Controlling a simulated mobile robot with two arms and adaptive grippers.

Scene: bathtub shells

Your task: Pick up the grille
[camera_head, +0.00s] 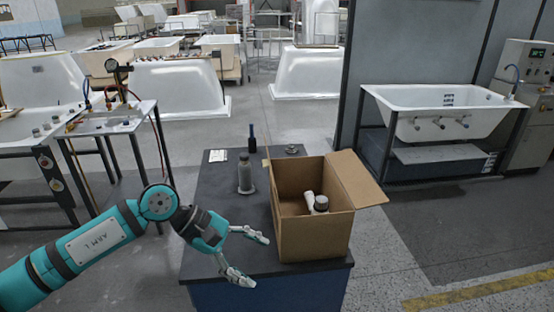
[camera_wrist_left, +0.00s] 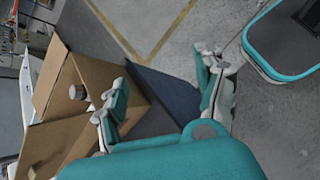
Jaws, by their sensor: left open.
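A small round metallic piece (camera_head: 291,149), which looks like the grille, lies flat on the dark table top (camera_head: 222,190) near its far edge, just behind the cardboard box (camera_head: 312,235). I cannot make it out in the left wrist view. My left gripper (camera_head: 258,261) is open and empty, near the table's front edge, left of the box and well short of the round piece. In the left wrist view the two spread fingers (camera_wrist_left: 165,78) show nothing between them but table side and floor. My right gripper is not in view.
The open box holds a white and grey fitting (camera_head: 318,203); its flap (camera_head: 359,180) sticks out right. A grey bottle-shaped part (camera_head: 245,175) and a dark bottle (camera_head: 252,138) stand left of the box.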

